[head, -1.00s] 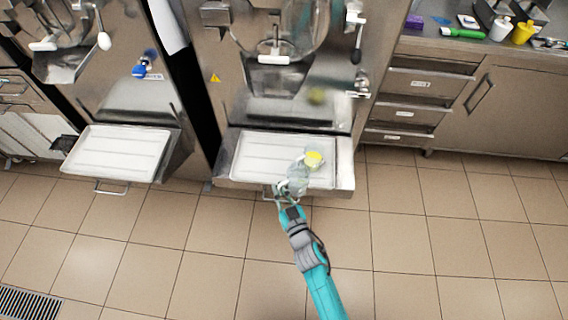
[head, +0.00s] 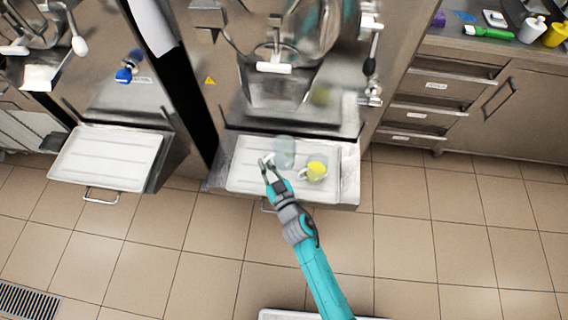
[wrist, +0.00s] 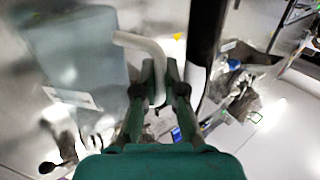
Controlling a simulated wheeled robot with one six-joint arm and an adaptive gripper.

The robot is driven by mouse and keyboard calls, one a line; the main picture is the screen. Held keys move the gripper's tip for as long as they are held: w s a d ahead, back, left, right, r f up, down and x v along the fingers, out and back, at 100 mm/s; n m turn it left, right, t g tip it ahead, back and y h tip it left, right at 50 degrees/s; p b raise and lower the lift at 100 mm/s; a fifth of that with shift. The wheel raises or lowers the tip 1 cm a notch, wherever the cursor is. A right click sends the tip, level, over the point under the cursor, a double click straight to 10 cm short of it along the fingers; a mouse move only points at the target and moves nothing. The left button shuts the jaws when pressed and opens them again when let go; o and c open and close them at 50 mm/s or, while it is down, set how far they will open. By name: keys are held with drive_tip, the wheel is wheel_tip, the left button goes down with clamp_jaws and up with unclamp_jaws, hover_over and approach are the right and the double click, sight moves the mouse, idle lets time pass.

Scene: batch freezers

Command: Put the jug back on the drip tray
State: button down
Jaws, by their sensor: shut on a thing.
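The jug (head: 284,152) is pale, see-through and upright over the back middle of the drip tray (head: 240,180), a white ribbed tray below the middle freezer. I cannot tell whether its base touches the tray. My gripper (head: 267,164) reaches in from the front, left of the jug, and is shut on its white handle. In the wrist view, my gripper (wrist: 160,82) pinches the handle (wrist: 146,46), and the jug (wrist: 75,65) fills the upper left.
A small cup with yellow contents (head: 316,171) stands on the same tray, right of the jug. Another white tray (head: 105,157) sits under the left freezer. The freezer front with its spout and lever (head: 370,66) rises behind.

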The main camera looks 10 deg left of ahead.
drive_tip(key=shift+w+f, duration=0.2)
drive_tip(key=shift+f, duration=4.8)
drive_tip(key=c, duration=1.3)
unclamp_jaws()
drive_tip(key=shift+f, duration=0.1)
drive_tip(key=shift+o, duration=0.2)
drive_tip(key=v, duration=1.2)
drive_tip(key=shift+s, duration=0.15)
